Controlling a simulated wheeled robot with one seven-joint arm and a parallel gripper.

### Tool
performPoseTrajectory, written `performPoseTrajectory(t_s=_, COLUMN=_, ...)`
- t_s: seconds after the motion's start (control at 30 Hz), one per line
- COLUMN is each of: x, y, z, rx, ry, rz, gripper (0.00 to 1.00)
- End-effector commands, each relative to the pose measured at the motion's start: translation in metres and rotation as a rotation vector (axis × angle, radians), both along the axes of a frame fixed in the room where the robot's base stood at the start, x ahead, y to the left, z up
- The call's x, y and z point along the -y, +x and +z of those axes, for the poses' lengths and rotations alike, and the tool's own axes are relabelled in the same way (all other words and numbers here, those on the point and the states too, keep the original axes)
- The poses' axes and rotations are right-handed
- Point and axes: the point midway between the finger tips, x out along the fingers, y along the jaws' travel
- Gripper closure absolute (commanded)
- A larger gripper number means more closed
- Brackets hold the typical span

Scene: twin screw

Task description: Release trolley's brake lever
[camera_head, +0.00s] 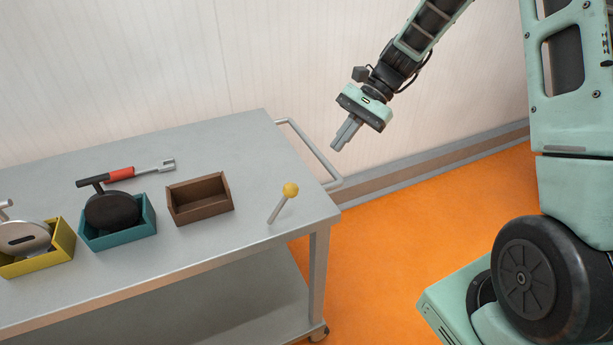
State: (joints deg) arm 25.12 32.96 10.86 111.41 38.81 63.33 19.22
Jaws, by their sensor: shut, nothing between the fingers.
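The trolley (110,255) is a grey metal table with a lower shelf and a side handle. Its brake lever (279,207) is a thin metal rod with a yellow ball knob (290,189) on top. The rod rises from the trolley top near the right front corner and leans to the right. My gripper (341,143) is shut and empty. In the picture it is above and to the right of the knob, clearly apart from it, near the trolley's side handle (312,152). The fingers point down and to the left.
On the trolley stand a brown empty box (201,213), a teal box (130,238) holding a dark round tool, and a yellow box (50,264) holding a metal piece. A red-handled tool (119,174) lies behind them. A white wall (130,70) is behind; orange floor (400,240) is clear at right.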

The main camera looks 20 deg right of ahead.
Motion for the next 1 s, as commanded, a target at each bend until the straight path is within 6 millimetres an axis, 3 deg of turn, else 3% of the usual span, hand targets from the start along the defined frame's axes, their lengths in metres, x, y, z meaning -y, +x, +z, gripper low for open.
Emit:
performPoseTrajectory(t_s=0.27, x=-0.017, y=-0.004, z=-0.016, rx=-0.004, ry=0.0, rz=0.004, gripper=1.0)
performPoseTrajectory(t_s=0.67, x=-0.073, y=-0.013, z=-0.073, rx=-0.004, ry=0.001, rz=0.005, gripper=1.0)
performPoseTrajectory(t_s=0.73, x=-0.081, y=-0.019, z=-0.062, rx=0.0, ry=-0.001, rz=0.005, gripper=1.0)
performPoseTrajectory(t_s=1.0, x=-0.099, y=-0.03, z=-0.053, rx=0.001, ry=-0.002, rz=0.002, gripper=1.0)
